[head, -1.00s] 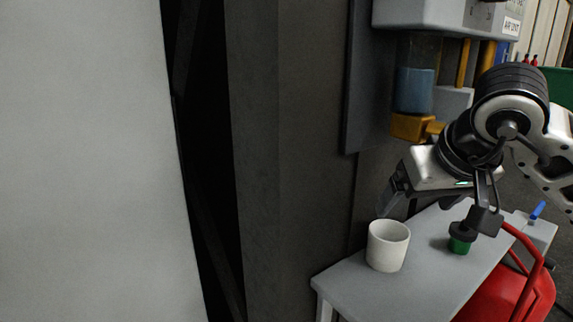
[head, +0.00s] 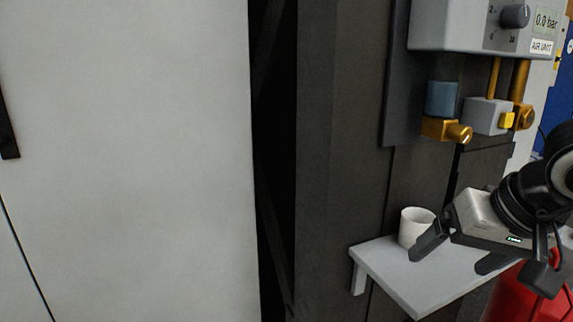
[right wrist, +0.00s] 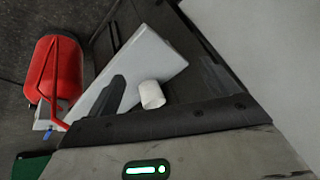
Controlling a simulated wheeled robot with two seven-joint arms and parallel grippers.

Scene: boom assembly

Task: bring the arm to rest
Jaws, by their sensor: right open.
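My right gripper (head: 450,262) comes in from the right edge of the head view, its dark fingers apart with nothing seen between them. It is in front of the small grey shelf (head: 395,278), and one finger overlaps the lower right of a white cup (head: 411,230) in the picture. I cannot tell whether they touch. The cup stands upright on the shelf. In the right wrist view, one dark finger (right wrist: 108,96) shows against the shelf (right wrist: 158,58), with the cup (right wrist: 151,95) to its right. My left gripper is in neither view.
Above the shelf hangs an air unit (head: 455,28) with a knob and display; brass and blue fittings (head: 442,98) sit below. A dark post (head: 335,160) and a pale panel (head: 125,150) fill the left. A red tank (right wrist: 52,65) stands beside the shelf.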

